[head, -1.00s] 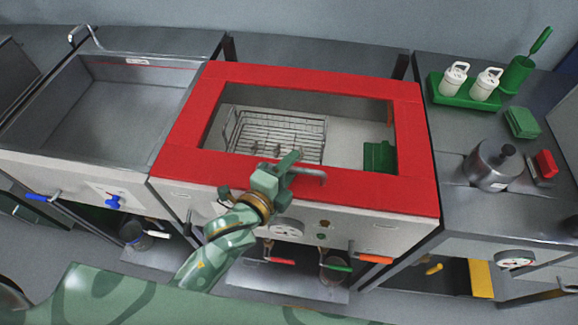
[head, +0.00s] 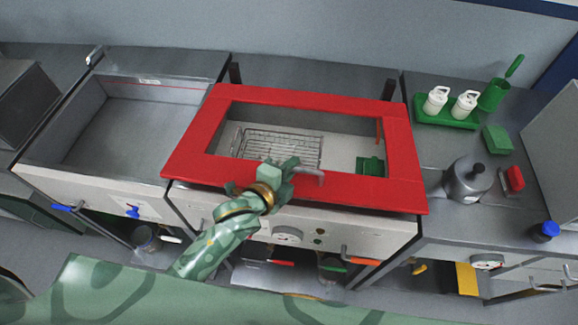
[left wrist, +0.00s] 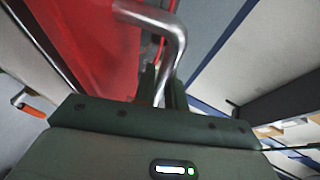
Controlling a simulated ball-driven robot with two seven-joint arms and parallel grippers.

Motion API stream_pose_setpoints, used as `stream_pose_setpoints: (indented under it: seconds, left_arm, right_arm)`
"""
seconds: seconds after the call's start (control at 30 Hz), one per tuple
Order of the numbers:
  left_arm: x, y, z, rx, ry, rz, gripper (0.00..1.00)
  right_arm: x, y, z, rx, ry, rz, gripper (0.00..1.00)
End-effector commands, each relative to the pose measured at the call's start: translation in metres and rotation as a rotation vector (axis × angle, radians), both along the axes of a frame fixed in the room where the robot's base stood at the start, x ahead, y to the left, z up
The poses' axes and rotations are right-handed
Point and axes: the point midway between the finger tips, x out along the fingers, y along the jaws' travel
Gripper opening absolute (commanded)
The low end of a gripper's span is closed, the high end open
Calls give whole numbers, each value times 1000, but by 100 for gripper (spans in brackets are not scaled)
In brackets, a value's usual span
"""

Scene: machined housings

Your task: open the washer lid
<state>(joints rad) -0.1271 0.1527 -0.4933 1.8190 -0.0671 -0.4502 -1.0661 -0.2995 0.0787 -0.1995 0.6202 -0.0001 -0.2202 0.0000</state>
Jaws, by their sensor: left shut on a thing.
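The washer lid (head: 370,190) is a red frame around a clear window, over a grey housing in the middle of the head view. Its front edge appears slightly raised from the housing. A bent metal lid handle (head: 312,173) is at the front edge. My left gripper (head: 284,168) is shut on this handle, reaching from the front. In the left wrist view the handle (left wrist: 176,38) runs down between the dark fingers (left wrist: 163,88), beside the red lid (left wrist: 95,55). The gripper hides part of the handle. My right gripper is not in view.
Through the window show a wire basket (head: 280,146) and a green block (head: 370,165). An open sink basin (head: 125,130) is on the left. The right counter holds a green tray with white bottles (head: 437,99) and a grey canister (head: 468,182). A wall stands behind.

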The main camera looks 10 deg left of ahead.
Motion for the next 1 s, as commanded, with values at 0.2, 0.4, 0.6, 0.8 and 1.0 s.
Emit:
stream_pose_setpoints:
  seconds: [0.2, 0.4, 0.6, 0.8, 1.0]
  left_arm:
    - [16, 1, 60, 4, 105, 1, 0]
    - [34, 1, 95, 4, 206, 1, 0]
    - [53, 2, 122, 4, 302, 2, 0]
    - [71, 1, 142, 2, 381, 2, 0]
    - [84, 1, 155, 1, 435, 2, 0]
  right_arm:
    - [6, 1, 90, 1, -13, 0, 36]
    - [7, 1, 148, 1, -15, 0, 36]
    - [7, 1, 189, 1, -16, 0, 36]
    - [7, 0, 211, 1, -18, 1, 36]
    - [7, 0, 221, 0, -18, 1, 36]
